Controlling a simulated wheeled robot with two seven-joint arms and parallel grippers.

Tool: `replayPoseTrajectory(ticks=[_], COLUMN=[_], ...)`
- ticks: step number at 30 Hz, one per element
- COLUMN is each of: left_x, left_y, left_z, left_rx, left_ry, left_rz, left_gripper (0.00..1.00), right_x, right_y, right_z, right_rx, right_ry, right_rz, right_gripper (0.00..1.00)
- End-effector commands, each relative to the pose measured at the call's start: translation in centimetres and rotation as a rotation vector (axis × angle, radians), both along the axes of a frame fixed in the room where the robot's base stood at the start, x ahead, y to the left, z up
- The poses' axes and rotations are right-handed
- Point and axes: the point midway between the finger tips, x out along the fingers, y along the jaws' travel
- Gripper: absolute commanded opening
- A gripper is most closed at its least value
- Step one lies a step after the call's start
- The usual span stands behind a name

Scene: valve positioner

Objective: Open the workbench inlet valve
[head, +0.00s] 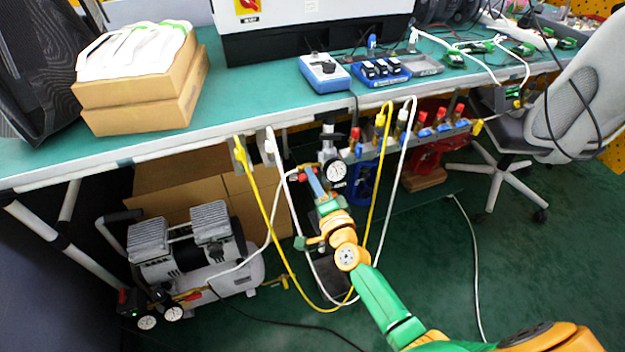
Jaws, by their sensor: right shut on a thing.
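A regulator with a round white gauge (335,172) hangs under the front edge of the workbench. A blue lever-like part (314,181), which looks like the inlet valve's handle, sits just left of the gauge, with a red fitting (294,177) beside it. My right gripper (320,194) reaches up from the lower right and is shut on the blue handle. The fingertips and the valve body behind them are small and partly hidden, so the handle's exact angle is hard to tell. My left gripper is not in view.
A yellow hose (265,208) and white hoses hang around my right wrist. A manifold (425,140) with red and blue valves runs to the right. The compressor (190,250) stands at lower left. A chair (580,95) is at right. Green floor (520,270) is mostly clear.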

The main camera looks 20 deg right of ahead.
Motion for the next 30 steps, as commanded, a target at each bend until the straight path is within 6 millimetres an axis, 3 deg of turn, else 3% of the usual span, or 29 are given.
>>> replayPoseTrajectory(ticks=[12,30], left_x=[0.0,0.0], left_y=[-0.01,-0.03], left_z=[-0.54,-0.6], left_rx=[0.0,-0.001], left_ry=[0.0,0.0], left_rz=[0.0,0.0], left_gripper=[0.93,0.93], right_x=[-0.04,-0.04], right_y=[0.04,0.06], right_z=[-0.26,-0.28], right_rx=[0.22,0.269], right_ry=[0.01,0.013], right_rz=[0.001,0.001], right_gripper=[0.0,0.0])
